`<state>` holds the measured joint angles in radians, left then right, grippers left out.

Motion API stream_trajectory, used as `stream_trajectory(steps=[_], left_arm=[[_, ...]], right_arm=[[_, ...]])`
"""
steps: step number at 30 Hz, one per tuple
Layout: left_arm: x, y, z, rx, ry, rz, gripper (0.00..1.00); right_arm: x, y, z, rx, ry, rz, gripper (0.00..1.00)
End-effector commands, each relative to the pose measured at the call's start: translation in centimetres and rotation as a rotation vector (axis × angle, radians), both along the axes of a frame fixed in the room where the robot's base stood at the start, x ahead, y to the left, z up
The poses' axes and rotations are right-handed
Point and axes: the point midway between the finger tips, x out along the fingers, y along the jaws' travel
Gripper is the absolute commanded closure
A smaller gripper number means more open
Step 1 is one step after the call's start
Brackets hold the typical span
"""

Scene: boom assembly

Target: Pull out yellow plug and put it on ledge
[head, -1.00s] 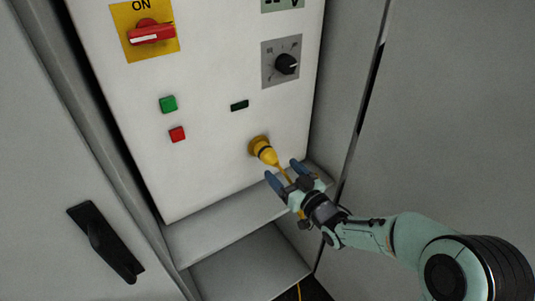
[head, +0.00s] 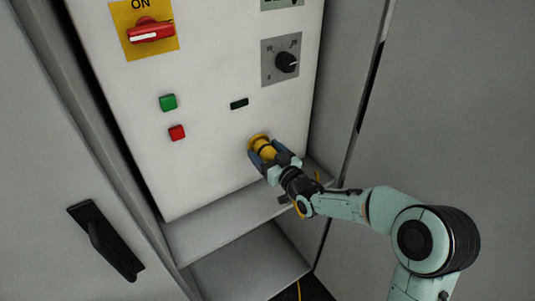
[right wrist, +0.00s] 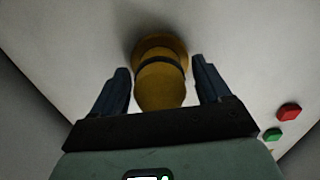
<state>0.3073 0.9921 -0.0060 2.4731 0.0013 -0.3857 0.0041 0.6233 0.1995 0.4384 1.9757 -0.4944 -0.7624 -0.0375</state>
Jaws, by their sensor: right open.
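The yellow plug (head: 265,149) sits in its round yellow socket on the lower right of the white panel. In the right wrist view the plug (right wrist: 160,85) stands between the two blue fingers, with a dark ring around it and a gap on each side. My right gripper (head: 268,157) is open around the plug; it also shows in the right wrist view (right wrist: 165,90). The ledge (head: 225,222) is the grey shelf below the panel, and its upper face is bare where visible. My left gripper is not in view.
A red rotary switch (head: 150,33), a black knob (head: 287,62), a green button (head: 168,102) and a red button (head: 177,133) are on the panel. A door with a black handle (head: 105,242) stands at left. Cabinet walls flank the panel.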

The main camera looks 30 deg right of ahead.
Motion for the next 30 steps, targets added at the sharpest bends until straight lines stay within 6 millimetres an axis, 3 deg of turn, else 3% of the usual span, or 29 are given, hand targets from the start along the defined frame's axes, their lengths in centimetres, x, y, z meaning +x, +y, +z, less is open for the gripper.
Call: stream_trajectory(steps=[30], left_arm=[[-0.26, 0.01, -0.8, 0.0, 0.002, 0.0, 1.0]], right_arm=[[0.11, -0.03, -0.07, 0.0, 0.001, 0.0, 0.23]])
